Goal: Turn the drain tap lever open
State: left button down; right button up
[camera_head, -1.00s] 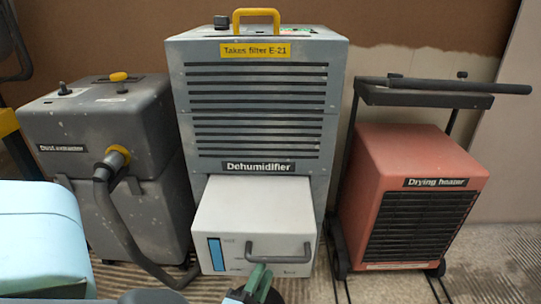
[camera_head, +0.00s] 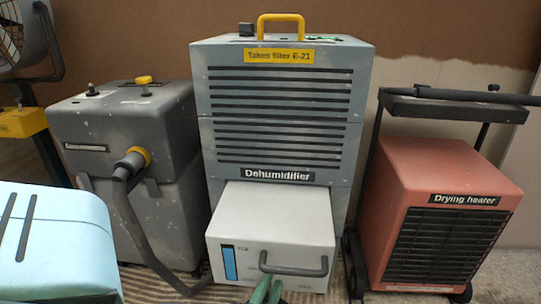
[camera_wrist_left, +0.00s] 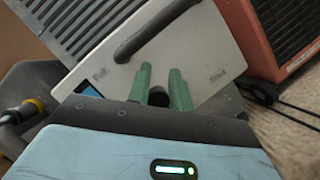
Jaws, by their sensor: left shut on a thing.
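The dehumidifier (camera_head: 192,120) stands upright in the middle of the head view. Its white tank drawer (camera_head: 270,215) sticks out low at the front, with a dark bar handle (camera_head: 293,270) and a blue level strip (camera_head: 230,263). My left gripper (camera_head: 267,287) shows only its green fingertips at the bottom edge, in front of the drawer. In the left wrist view its green fingers (camera_wrist_left: 158,92) close around a short dark thing, seemingly the drain tap lever (camera_wrist_left: 158,97). The rest of the tap is hidden, so its turn angle cannot be told. My right gripper is not in view.
A grey dust extractor (camera_head: 120,125) stands at left, its dark hose (camera_head: 140,235) curving down beside the drawer. A red drying heater (camera_head: 440,165) on a dark trolley stands at right. A fan (camera_head: 15,35) shows at the far left. A little floor shows between the machines.

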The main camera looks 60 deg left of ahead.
pick_arm(q)
jog(key=c, duration=1.3)
grip_release()
jog(key=shift+s+a+f, duration=0.3)
jog(key=shift+a, duration=0.05)
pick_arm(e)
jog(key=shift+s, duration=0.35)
pick_arm(q)
jog(key=p+v, duration=0.1)
jog(key=v, duration=0.6)
jog(key=shift+s+d, duration=0.3)
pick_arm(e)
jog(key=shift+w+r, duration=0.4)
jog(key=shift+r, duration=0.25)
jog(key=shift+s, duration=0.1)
